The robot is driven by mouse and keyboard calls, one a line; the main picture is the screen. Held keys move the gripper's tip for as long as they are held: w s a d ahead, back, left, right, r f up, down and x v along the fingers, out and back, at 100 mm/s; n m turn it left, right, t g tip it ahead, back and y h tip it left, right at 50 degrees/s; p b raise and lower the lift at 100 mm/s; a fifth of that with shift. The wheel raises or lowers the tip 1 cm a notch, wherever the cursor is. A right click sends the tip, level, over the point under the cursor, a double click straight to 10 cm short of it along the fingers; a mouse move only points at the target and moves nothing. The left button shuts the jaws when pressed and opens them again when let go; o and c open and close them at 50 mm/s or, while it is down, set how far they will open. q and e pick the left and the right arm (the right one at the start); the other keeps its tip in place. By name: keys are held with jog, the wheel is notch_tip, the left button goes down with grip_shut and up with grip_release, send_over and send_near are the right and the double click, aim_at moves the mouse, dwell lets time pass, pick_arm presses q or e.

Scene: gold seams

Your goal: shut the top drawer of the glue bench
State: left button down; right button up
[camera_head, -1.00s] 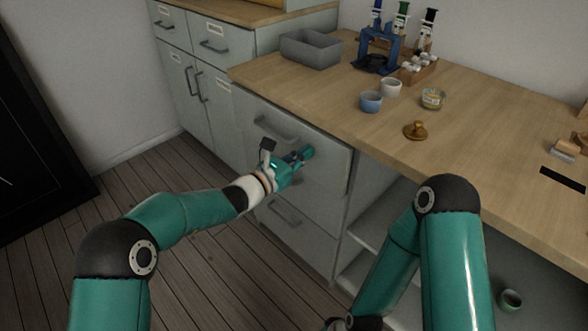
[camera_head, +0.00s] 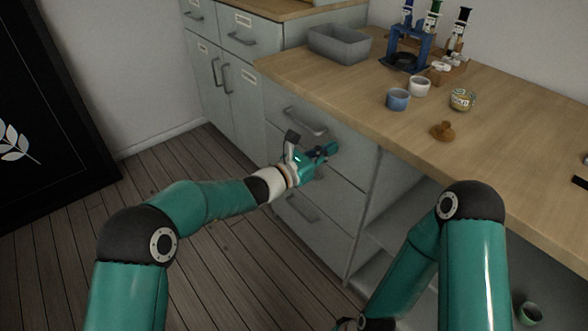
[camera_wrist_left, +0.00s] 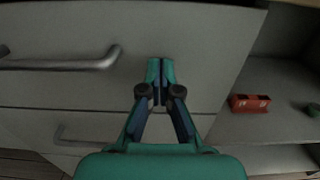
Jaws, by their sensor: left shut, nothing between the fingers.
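The glue bench's top drawer (camera_head: 345,160) has a pale grey front and a bar handle (camera_head: 305,122). Its front looks flush or nearly flush with the bench; I cannot tell if a small gap is left. My left gripper (camera_head: 330,150) is shut and empty, with its fingertips at the drawer front, right of and below the handle. In the left wrist view the fingertips (camera_wrist_left: 160,65) overlap the drawer front (camera_wrist_left: 205,60), with the handle (camera_wrist_left: 80,60) to their left; contact is unclear. My right arm shows at the right, but its gripper is out of view.
A lower drawer (camera_head: 318,232) sits below, and open shelves are to the right. On the benchtop (camera_head: 345,88) are a grey bin (camera_head: 338,45), blue cup (camera_head: 398,99), white cup (camera_head: 420,86) and bronze piece (camera_head: 443,131). A red block (camera_wrist_left: 250,104) lies on a shelf.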

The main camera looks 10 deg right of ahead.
pick_arm(q)
jog(key=s+a+f+n+y+p, duration=0.1)
jog(key=s+a+f, duration=0.1)
jog(key=a, duration=0.5)
jog(key=s+a+f, duration=0.1)
jog(key=s+a, duration=0.2)
jog(key=a, duration=0.4)
jog(key=s+a+f+m+g+y, duration=0.2)
jog(key=s+a+f+m+g, duration=0.15)
jog(key=s+f, duration=0.65)
jog(key=s+a+f+m+g+y, duration=0.1)
jog(key=s+a+f+m+g, duration=0.1)
jog(key=s+f+g, duration=0.55)
jog(key=s+a+f+m+y, duration=0.45)
jog(key=s+f+m, duration=0.2)
jog(key=s, duration=0.25)
jog(key=s+a+f+m+y, duration=0.3)
jog(key=s+a+f+m, duration=0.35)
jog(key=s, duration=0.25)
jog(key=w+m+t, duration=0.3)
jog(key=w+m, duration=0.2)
notch_tip(320, 180, up, 28)
jog(key=p, duration=2.7)
jog(key=shift+s+g+p, duration=0.25)
jog(key=shift+g+p, duration=0.05)
jog(key=shift+p, duration=0.1)
